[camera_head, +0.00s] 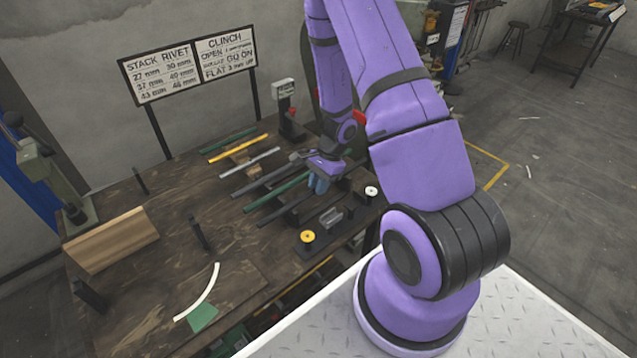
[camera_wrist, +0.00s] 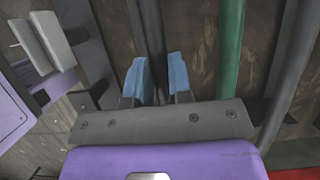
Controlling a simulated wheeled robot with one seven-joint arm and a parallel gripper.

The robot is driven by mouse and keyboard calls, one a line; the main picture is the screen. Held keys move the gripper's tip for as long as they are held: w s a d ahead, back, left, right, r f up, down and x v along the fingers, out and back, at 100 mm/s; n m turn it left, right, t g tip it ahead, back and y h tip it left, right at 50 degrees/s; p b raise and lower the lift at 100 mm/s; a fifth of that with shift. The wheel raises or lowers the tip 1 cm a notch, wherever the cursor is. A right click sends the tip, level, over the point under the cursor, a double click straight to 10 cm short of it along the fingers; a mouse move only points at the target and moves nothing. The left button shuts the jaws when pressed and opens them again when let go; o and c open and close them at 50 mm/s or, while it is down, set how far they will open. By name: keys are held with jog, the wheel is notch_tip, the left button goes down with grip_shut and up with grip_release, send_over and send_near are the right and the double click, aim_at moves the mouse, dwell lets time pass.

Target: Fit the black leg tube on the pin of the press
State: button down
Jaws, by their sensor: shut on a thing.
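My gripper (camera_head: 318,184) is low over the right part of the workbench, its blue fingertips pointing down. In the wrist view, the fingers (camera_wrist: 158,80) are closed around a dark tube, the black leg tube (camera_wrist: 155,35), which runs away from me. In the head view, it appears to be the front black tube (camera_head: 280,212) of the row, partly hidden by my gripper. Whether it is clear of its rest cannot be told. A green press (camera_head: 45,175) stands at the bench's left end. Its pin cannot be made out clearly.
A green tube (camera_head: 272,194) and another dark tube (camera_head: 262,183) lie beside the held one. Grey, yellow and green tubes lie behind. Upright black posts (camera_head: 198,233), a wooden block (camera_head: 112,238), a yellow ring (camera_head: 308,236) and a grey bracket (camera_head: 331,217) stand on the bench.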

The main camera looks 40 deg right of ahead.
jog(key=c, duration=1)
grip_release()
jog(key=shift+c, duration=0.2)
jog(key=shift+r, duration=0.4)
jog(key=v, duration=1.1)
jog(key=a+r+n, duration=0.2)
jog(key=a+r, duration=0.1)
jog(key=r, duration=0.3)
jog(key=a+r+n, duration=0.3)
jog(key=r, duration=0.4)
jog(key=s+a+r+n+t+h, duration=0.2)
jog(key=s+a+r+n, duration=0.2)
jog(key=s+r, duration=0.5)
jog(key=s+a+r+n+t+h, duration=0.2)
jog(key=s+a+r+n, duration=0.3)
jog(key=s+r+n, duration=0.3)
notch_tip(320, 180, up, 3)
jog(key=shift+s+a+f+n+t, duration=0.15)
jog(key=shift+s+n+t, duration=0.15)
jog(key=shift+s+t, duration=0.5)
